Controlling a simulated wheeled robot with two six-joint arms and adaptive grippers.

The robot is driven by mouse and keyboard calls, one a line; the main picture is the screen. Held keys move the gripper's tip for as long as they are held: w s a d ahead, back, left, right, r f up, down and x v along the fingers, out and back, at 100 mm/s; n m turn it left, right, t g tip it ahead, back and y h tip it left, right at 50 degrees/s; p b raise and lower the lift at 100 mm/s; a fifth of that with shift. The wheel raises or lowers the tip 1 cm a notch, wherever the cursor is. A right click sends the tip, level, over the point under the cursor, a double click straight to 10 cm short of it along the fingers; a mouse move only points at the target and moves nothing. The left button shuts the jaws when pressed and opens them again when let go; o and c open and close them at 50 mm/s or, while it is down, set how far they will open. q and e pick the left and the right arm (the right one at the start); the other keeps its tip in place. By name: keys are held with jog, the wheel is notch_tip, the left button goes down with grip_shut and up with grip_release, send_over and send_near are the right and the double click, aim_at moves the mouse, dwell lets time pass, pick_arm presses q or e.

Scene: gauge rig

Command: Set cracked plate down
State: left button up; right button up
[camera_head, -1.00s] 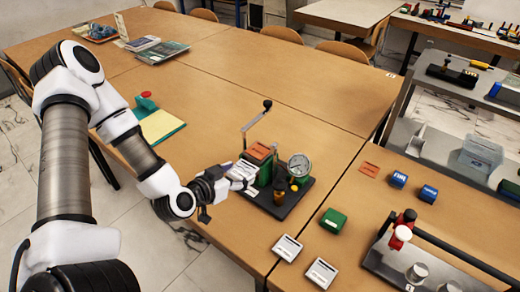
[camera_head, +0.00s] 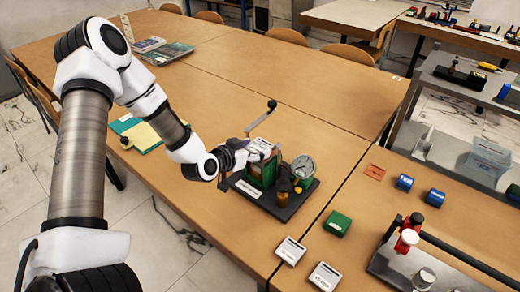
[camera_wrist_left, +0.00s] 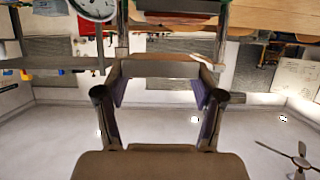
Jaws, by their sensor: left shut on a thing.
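My left gripper (camera_head: 246,154) is shut on a pale plate (camera_head: 262,146) at the near left side of the gauge rig. I take this for the cracked plate; no crack can be made out. In the wrist view a brownish edge (camera_wrist_left: 157,66) spans between the fingers (camera_wrist_left: 158,90). The plate is at about the height of the green block (camera_head: 252,176) of the rig; whether it touches cannot be told. The rig's dark base (camera_head: 285,207) carries a round gauge (camera_head: 303,167), which also shows in the wrist view (camera_wrist_left: 94,8). My right gripper is not in view.
A crank handle (camera_head: 271,105) rises behind the plate. A green block (camera_head: 337,223) and two pale plates (camera_head: 291,250) (camera_head: 324,275) lie in front of the rig. An orange plate (camera_head: 375,172) and blue blocks (camera_head: 404,182) lie right.

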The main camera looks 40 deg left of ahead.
aim_at(261, 139)
pick_arm(q)
jog(key=w, duration=0.1)
jog(key=w+a, duration=0.1)
jog(key=shift+w+f, duration=0.1)
jog(key=shift+w, duration=0.3)
jog(key=shift+w+a, duration=0.15)
jog(key=shift+w, duration=0.55)
notch_tip(261, 139, down, 3)
jog(key=shift+r+p, duration=0.1)
jog(key=shift+p, duration=0.55)
jog(key=shift+w+f, duration=0.1)
jog(key=shift+f, duration=0.2)
jog(key=o, duration=1.4)
jog(key=shift+f, duration=0.15)
